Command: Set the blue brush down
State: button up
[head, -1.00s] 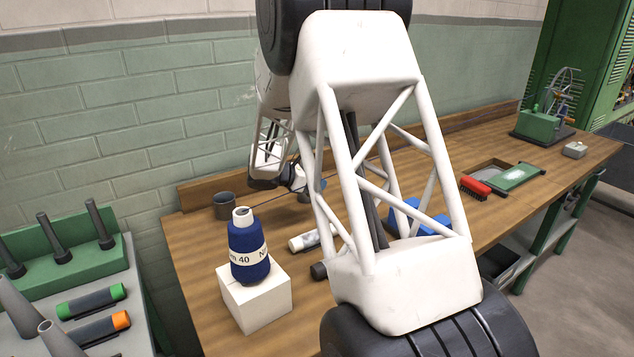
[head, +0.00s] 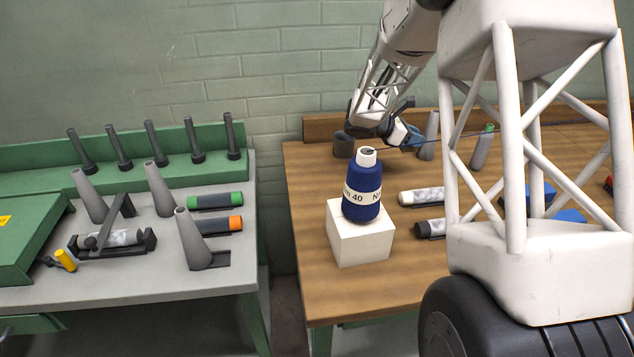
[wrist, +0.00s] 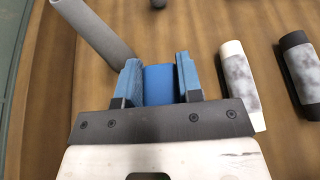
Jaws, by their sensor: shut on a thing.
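My gripper (head: 412,139) hangs low over the back left of the wooden bench, behind the blue spool; it also shows in the wrist view (wrist: 158,80). Its two blue-padded jaws are shut on a smooth, rounded blue thing, which I take for the blue brush (wrist: 158,86). Only its blue top shows; I cannot see bristles, or whether it touches the bench. In the head view it is too small to tell from the blue pads.
The blue spool (head: 362,192) stands on a white block (head: 360,236), with a thin dark line running right from its top. A dark cup (head: 343,146), grey cones (head: 428,136) and two tubes (head: 422,196) are near my gripper. Bare wood (wrist: 185,25) lies ahead of the jaws.

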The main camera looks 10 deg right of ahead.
jog(key=w+a+n+t, duration=0.2)
jog(key=a+n+t, duration=0.3)
jog(key=a, duration=2.3)
jog(key=shift+t+y, duration=0.4)
jog(key=shift+t, duration=0.2)
jog(key=shift+r, duration=0.1)
jog(key=shift+f, duration=3.1)
jog(key=shift+f, duration=1.9)
jog(key=shift+f, duration=0.1)
jog(key=o, duration=0.9)
